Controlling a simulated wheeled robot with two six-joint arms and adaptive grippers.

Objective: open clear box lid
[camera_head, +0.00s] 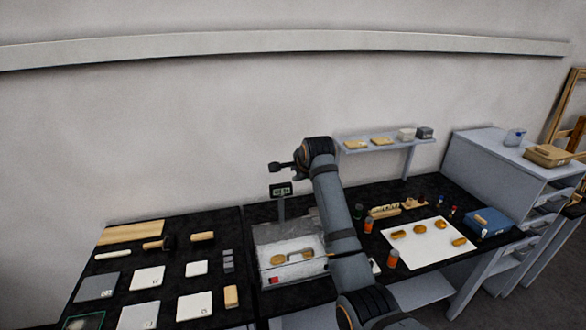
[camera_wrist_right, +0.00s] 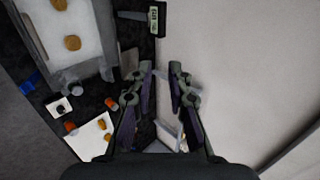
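A clear-walled box (camera_head: 262,250) stands on the dark table, with gold pieces (camera_head: 278,259) and a pale floor inside. I cannot tell whether its lid is open or shut. In the right wrist view a light-walled box (camera_wrist_right: 40,42) with gold pieces shows at the upper left. My right gripper (camera_head: 274,167) is raised above and behind the box, near the wall, apart from it. In the right wrist view its two fingers (camera_wrist_right: 160,70) are spread, with nothing between them. My left gripper is in neither view.
A small display (camera_head: 281,190) on a post stands behind the box. White sheets and tools lie to the left. A white mat (camera_head: 430,250) with gold pieces, several bottles and a blue case (camera_head: 489,223) lie to the right. A wall shelf (camera_head: 385,145) holds small items.

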